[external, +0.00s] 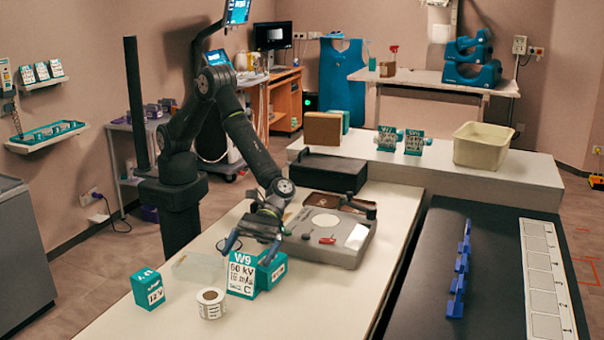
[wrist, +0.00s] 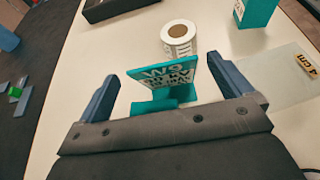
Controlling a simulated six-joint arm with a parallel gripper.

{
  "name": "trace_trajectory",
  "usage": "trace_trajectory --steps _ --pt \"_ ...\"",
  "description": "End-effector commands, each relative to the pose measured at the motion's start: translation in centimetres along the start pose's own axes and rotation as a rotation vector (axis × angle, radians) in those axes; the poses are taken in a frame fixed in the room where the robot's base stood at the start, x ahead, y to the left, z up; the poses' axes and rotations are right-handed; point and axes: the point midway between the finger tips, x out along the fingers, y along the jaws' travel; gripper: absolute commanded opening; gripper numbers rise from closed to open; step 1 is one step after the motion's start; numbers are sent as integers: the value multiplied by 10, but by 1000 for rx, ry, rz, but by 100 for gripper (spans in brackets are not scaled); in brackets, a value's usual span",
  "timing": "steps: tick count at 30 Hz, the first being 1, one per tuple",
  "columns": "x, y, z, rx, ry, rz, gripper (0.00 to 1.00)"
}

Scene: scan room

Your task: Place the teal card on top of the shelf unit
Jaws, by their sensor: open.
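The teal card (external: 241,276), printed W9, 60 kV and C, stands upright on the cream table. A teal block behind it may be its foot or a separate box; I cannot tell. In the wrist view, the card (wrist: 165,78) is between my two fingers, with a gap on either side. My gripper (external: 251,248) is open and empty, just above and behind the card in the external view. A long, low white unit (external: 480,184) stands behind the table and may be the shelf unit. Two similar teal cards (external: 387,139) stand on it.
A white label roll (external: 211,303) and a small teal box (external: 148,288) stand near the card. A clear sheet (external: 195,266) lies by my gripper. A grey device (external: 325,237) and a black box (external: 328,172) are behind. A cream bin (external: 482,147) is on the white unit.

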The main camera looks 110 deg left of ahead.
Motion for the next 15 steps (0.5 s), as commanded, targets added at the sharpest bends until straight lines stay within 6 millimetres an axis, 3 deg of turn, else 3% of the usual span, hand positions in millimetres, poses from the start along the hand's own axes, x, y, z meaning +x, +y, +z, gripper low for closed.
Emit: trace_trajectory --steps 9,15 --pt "44 -4 -3 1 0 -3 96" --pt "48 -4 -2 1 0 -1 96"
